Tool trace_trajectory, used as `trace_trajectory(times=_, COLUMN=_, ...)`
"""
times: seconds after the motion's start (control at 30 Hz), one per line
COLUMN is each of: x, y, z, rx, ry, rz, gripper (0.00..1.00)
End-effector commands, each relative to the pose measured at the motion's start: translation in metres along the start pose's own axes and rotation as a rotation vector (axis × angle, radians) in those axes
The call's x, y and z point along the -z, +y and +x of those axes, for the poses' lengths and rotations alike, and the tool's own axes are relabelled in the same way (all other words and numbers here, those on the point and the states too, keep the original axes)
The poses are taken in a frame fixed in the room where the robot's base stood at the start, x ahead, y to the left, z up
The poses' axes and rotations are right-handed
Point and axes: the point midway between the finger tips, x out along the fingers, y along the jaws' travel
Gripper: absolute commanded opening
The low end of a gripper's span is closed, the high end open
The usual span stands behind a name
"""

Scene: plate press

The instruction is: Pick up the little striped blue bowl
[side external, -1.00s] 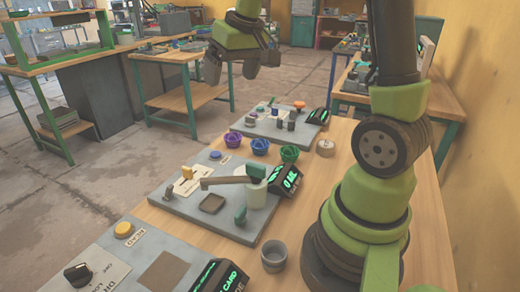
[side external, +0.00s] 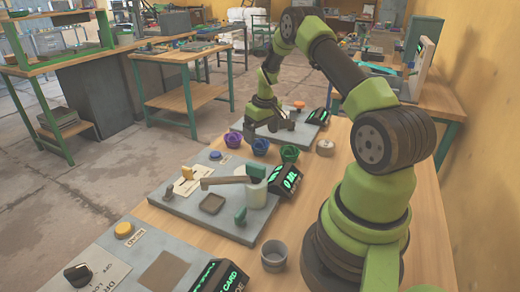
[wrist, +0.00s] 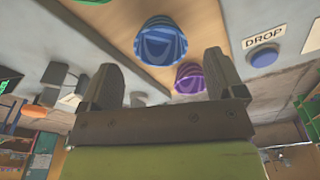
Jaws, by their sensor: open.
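The little striped blue bowl (side external: 260,147) stands on the wooden table between a purple bowl (side external: 233,141) and a green bowl (side external: 289,154). In the wrist view the blue bowl (wrist: 160,42) shows its lighter and darker blue stripes, beyond and between the fingers. The purple bowl (wrist: 190,78) is just beside it there. My gripper (side external: 268,131) is open and empty, close to the blue bowl on its far side in the side view. In the wrist view the two fingers of my gripper (wrist: 164,76) are spread wide. I cannot tell whether either touches anything.
A grey panel with a lever press (side external: 215,200) lies nearer the camera, with a lit display (side external: 286,181) at its right. Another panel (side external: 303,130) lies behind the bowls. A round wooden piece (side external: 326,147) and a grey cup (side external: 274,255) stand on the table. A blue button (wrist: 264,57) sits near a DROP label.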

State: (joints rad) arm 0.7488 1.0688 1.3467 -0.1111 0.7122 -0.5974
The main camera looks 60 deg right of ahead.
Motion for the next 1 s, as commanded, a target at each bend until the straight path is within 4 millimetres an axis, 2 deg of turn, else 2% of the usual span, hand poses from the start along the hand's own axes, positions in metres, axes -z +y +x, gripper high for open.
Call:
trace_trajectory(times=0.3, x=0.0, y=-0.001, z=0.045, rx=0.0, ry=-0.002, rz=-0.001, gripper=0.88)
trace_trajectory(times=0.6, x=0.0, y=-0.001, z=0.049, rx=0.0, ry=-0.001, rz=0.0, gripper=0.88)
trace_trajectory(times=0.8, x=0.0, y=-0.001, z=0.049, rx=0.0, ry=-0.001, rz=0.0, gripper=0.45)
trace_trajectory(times=1.0, x=0.0, y=-0.001, z=0.049, rx=0.0, ry=-0.001, rz=0.0, gripper=0.45)
